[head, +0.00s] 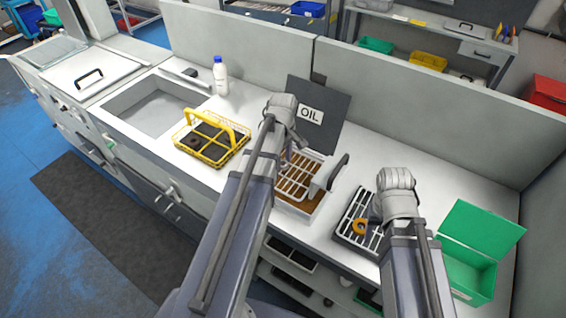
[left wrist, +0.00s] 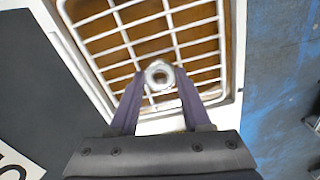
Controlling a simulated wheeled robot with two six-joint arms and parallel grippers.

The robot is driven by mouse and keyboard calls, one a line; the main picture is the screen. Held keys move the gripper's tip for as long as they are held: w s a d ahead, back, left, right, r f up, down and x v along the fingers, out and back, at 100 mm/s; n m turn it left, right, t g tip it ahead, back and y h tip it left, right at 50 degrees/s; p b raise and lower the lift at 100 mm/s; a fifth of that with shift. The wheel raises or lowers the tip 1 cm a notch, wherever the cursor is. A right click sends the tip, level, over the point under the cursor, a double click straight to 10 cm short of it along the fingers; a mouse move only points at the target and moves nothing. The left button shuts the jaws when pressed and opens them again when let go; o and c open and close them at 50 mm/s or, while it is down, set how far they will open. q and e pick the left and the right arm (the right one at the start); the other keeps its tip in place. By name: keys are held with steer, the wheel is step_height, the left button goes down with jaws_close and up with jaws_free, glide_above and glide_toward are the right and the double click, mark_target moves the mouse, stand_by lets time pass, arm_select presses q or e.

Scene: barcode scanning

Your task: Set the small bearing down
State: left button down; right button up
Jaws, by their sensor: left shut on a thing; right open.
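My left gripper (left wrist: 161,80) is shut on the small bearing (left wrist: 159,73), a silvery ring between its fingertips in the left wrist view. It holds the bearing over the white wire grid (left wrist: 122,38) of the brown oil bath; whether the bearing touches the grid I cannot tell. In the head view the oil bath (head: 303,205) stands under my left arm, with a dark OIL panel (head: 325,100) behind it; the bearing is not clear there. My right gripper (head: 386,222) is open near a white-barred rack (head: 352,212); its fingertips are mostly hidden.
An orange ring (head: 360,227) lies on the white-barred rack. An open green box (head: 468,270) is at the right end.

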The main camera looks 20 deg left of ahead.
mark_target(283, 163)
arm_select(q)
steer(key=shift+f, duration=0.1)
steer(key=shift+c, duration=1.8)
jaws_free()
arm_select(e)
steer(key=shift+f, duration=0.1)
arm_select(q)
step_height(283, 163, up, 12)
steer(key=p, duration=1.2)
arm_select(e)
step_height(283, 163, up, 12)
